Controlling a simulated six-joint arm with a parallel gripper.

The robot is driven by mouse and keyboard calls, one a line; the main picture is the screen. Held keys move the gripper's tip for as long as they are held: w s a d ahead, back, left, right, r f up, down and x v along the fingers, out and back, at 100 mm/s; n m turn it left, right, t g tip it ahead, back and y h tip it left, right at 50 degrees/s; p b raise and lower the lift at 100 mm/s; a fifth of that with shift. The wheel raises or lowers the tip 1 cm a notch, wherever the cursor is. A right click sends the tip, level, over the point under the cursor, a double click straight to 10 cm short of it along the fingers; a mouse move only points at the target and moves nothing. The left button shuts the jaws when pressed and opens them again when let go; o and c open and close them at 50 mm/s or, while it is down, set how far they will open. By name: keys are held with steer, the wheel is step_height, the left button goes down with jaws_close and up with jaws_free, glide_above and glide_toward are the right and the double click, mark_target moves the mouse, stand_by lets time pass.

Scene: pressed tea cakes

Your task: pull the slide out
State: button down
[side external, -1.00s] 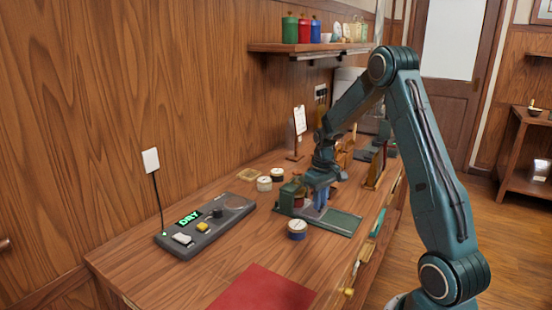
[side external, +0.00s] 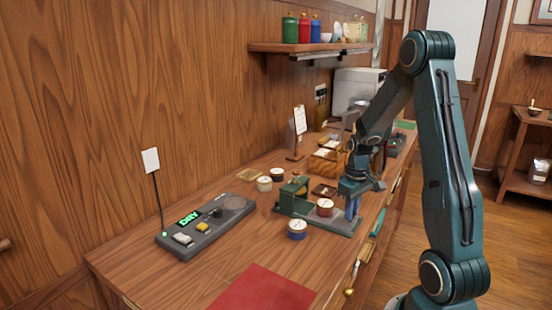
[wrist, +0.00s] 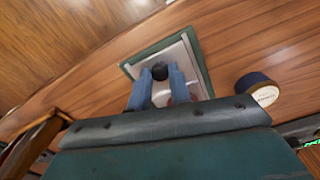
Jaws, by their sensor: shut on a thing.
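The green press (side external: 292,194) stands on a long green base (side external: 345,232) on the counter. Its pale grey slide (side external: 336,221) lies along the base, out to the right of the press head. A red tin with a light top (side external: 325,207) sits on the slide, clear of the head. My gripper (side external: 352,208) is at the slide's outer end, blue fingers pointing down. In the wrist view, my gripper (wrist: 159,84) has its fingers either side of a dark knob (wrist: 160,71) on the pale slide (wrist: 192,62). The fingers partly hide the red tin there.
A blue tin (side external: 297,229) stands close in front of the base. Small pale tins (side external: 265,184) stand behind the press. A control box reading DRY (side external: 205,225) and a red mat (side external: 262,290) lie nearer. A wooden box (side external: 325,162) stands behind.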

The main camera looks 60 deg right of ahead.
steer(key=shift+s, duration=0.25)
steer(key=c, duration=1.3)
jaws_free()
steer(key=shift+w+r, duration=0.1)
steer(key=shift+r, duration=0.05)
step_height(320, 180, up, 14)
steer(key=shift+f, duration=0.2)
steer(key=shift+a, duration=0.1)
steer(key=a+r+n+t+h, duration=0.1)
steer(key=a+r+t, duration=0.35)
steer(key=a, duration=1.15)
steer(key=s+a, duration=0.2)
steer(key=a, duration=0.1)
steer(key=s+a+r+n, duration=0.1)
steer(key=s+a, duration=0.2)
steer(key=a, duration=0.1)
steer(key=s+a+n+t+y, duration=0.1)
steer(key=s+a, duration=0.1)
steer(key=a, duration=0.2)
steer(key=shift+s+a+r, duration=0.15)
steer(key=shift+s+r, duration=0.05)
steer(key=shift+r, duration=0.2)
